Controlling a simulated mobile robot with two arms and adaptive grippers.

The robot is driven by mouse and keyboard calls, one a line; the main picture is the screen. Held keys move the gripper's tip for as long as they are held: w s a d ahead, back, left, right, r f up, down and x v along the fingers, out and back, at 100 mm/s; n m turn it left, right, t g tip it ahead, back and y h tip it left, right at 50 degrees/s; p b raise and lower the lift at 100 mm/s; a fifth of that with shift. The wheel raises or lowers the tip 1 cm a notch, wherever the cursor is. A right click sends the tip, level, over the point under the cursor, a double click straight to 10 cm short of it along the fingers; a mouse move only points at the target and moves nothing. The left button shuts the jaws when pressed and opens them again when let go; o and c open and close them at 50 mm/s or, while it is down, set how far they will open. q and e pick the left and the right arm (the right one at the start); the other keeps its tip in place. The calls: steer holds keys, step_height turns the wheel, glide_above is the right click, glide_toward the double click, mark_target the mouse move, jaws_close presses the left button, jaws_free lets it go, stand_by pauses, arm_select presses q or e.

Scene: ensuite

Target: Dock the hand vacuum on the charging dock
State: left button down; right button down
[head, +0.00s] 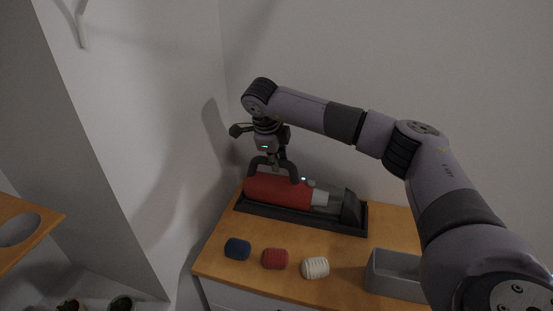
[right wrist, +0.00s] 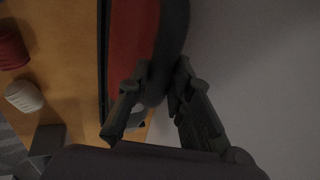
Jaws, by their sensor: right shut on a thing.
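The hand vacuum (head: 270,188), with a red body, clear section and dark nozzle, lies lengthwise over the black charging dock (head: 290,215) at the back of the wooden counter. The vacuum looks in line with the dock; whether it touches the dock's floor cannot be told. My right gripper (head: 274,163) comes down from above and is shut on the vacuum's dark handle. In the right wrist view the fingers (right wrist: 160,82) lie on both sides of the handle (right wrist: 173,35), beside the red body (right wrist: 130,40). My left gripper is not in view.
Blue (head: 237,249), red (head: 275,259) and white (head: 315,267) rolled items lie in a row in front of the dock. A grey open bin (head: 385,282) stands at the right. Walls close in behind and left. A wooden surface with a round opening (head: 30,228) is far left.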

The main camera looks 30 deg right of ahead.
steer(key=c, duration=1.4)
jaws_free()
steer(key=shift+c, duration=0.2)
steer(key=b+v, duration=0.2)
steer(key=v, duration=1)
steer(key=shift+b, duration=0.4)
steer(key=shift+s, duration=0.15)
